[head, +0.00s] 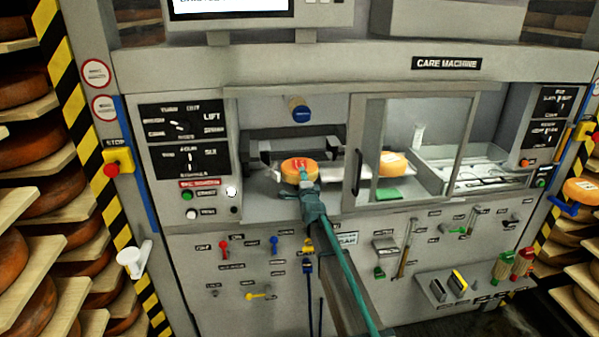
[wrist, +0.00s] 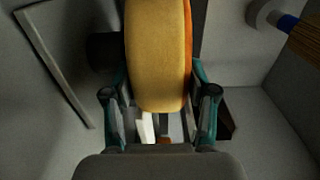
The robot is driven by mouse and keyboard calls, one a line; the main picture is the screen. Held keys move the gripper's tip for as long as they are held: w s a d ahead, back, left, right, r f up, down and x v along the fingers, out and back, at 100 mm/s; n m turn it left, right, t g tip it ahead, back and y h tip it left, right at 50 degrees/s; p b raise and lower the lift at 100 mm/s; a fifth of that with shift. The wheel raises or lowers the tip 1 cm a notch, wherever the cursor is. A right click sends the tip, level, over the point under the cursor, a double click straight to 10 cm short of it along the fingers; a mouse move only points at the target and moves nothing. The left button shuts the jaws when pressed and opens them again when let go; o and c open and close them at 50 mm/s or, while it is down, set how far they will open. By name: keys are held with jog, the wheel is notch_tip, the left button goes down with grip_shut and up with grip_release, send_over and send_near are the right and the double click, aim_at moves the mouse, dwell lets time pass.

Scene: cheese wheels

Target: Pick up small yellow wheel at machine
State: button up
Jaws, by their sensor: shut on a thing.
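The small yellow wheel (head: 299,170) is at the left opening of the care machine in the head view, with an orange top and a red mark. My gripper (head: 303,184) reaches it from the front. In the wrist view the wheel (wrist: 157,60) fills the middle, its yellow side and orange edge between the two teal fingers of my gripper (wrist: 160,105). The fingers are shut on it, one on each side. I cannot tell whether the wheel touches the surface under it. A second yellow-orange wheel (head: 391,163) sits behind the glass door to the right.
The sliding glass door (head: 362,160) with its dark handle stands just right of my gripper. A blue-capped cylinder (head: 299,110) hangs above the wheel. Shelves of large brown wheels (head: 30,137) line the left. Tools hang on the lower panel (head: 408,248).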

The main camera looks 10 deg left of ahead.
grip_shut()
jog(key=shift+r, duration=0.15)
